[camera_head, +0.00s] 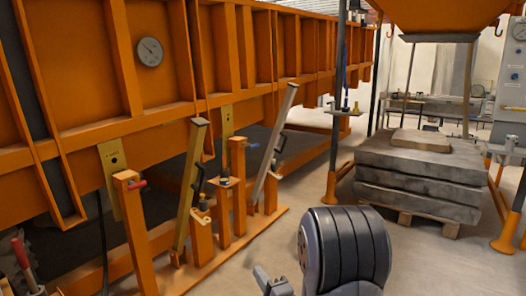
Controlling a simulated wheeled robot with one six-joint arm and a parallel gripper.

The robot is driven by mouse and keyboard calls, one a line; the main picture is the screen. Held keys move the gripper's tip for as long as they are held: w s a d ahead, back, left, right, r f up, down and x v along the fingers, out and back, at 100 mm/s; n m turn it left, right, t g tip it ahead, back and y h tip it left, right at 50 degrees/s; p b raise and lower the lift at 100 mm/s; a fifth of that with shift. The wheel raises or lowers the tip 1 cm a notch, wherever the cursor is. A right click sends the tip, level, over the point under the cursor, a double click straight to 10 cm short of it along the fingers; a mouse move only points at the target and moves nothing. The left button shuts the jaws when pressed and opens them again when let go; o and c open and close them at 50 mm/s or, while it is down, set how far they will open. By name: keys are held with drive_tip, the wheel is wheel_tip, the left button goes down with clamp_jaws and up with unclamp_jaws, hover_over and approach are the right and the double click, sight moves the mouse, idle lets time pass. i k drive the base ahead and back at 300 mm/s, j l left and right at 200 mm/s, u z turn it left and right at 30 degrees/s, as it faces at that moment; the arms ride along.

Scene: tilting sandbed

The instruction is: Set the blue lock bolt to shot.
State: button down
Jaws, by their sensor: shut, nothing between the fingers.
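Grey parts of my gripper (270,281) show at the bottom edge, beside my dark ribbed arm link. My gripper is shut and empty, low in front of the posts and well apart from the blue piece.
A red-handled piece (137,185) is on the nearer orange post (130,225). Two slanted levers, one yellow (189,185) and one grey (274,145), stand around the blue piece. Stacked grey slabs (420,178) on a pallet are at right. Floor between is clear.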

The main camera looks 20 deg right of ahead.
sight(243, 144)
drive_tip(key=i+l+z, duration=0.15)
drive_tip(key=i, duration=0.6)
drive_tip(key=i+z, duration=0.15)
drive_tip(key=i, duration=0.65)
drive_tip(key=i+z, duration=0.15)
drive_tip(key=i, duration=0.6)
drive_tip(key=i+j+z, duration=0.15)
drive_tip(key=i, duration=0.65)
